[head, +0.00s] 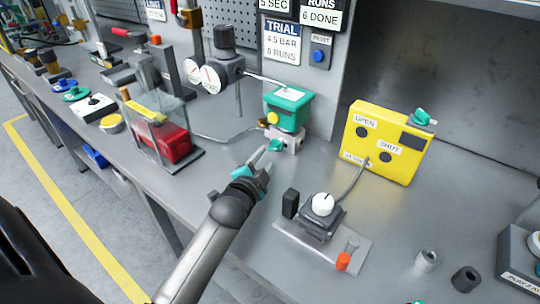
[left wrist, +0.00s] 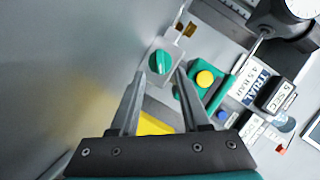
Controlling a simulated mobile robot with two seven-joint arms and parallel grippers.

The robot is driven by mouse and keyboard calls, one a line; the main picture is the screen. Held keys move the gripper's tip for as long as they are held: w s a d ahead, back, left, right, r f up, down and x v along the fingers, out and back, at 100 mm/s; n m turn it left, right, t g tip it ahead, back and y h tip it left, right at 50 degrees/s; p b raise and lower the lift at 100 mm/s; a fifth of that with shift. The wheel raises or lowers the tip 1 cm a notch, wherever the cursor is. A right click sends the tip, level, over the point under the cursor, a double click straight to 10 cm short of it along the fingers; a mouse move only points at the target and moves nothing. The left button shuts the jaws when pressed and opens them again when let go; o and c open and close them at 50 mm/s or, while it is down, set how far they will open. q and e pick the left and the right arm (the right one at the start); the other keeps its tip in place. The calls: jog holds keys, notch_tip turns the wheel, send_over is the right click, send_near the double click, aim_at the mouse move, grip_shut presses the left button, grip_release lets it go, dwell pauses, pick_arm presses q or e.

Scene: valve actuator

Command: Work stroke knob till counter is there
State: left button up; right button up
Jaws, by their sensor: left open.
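A small green knob (head: 275,146) sits on the pale metal block below a green actuator box (head: 287,110). In the left wrist view the knob (left wrist: 160,63) shows a pale line, just beyond the fingertips and apart from them. My left gripper (head: 260,160) is open and empty, in front of the knob; its fingers (left wrist: 160,75) show apart in the wrist view. The counter sign (head: 320,18) reads "RUNS 6 DONE". The trial card (head: 283,42) reads "4.5 BAR 8 RUNS". No label naming the stroke knob is legible. My right gripper is not in view.
A yellow box (head: 385,140) marked OPEN and SHUT stands right, with another green knob (head: 422,116) on top. A white-knobbed device (head: 322,205) on a plate stands nearer. A clear-walled stand (head: 155,135) is left. A blue reset button (head: 318,55) is on the panel.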

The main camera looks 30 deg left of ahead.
aim_at(273, 149)
pick_arm(q)
jog(key=shift+b+x, duration=0.5)
jog(key=shift+x, duration=1.95)
grip_shut()
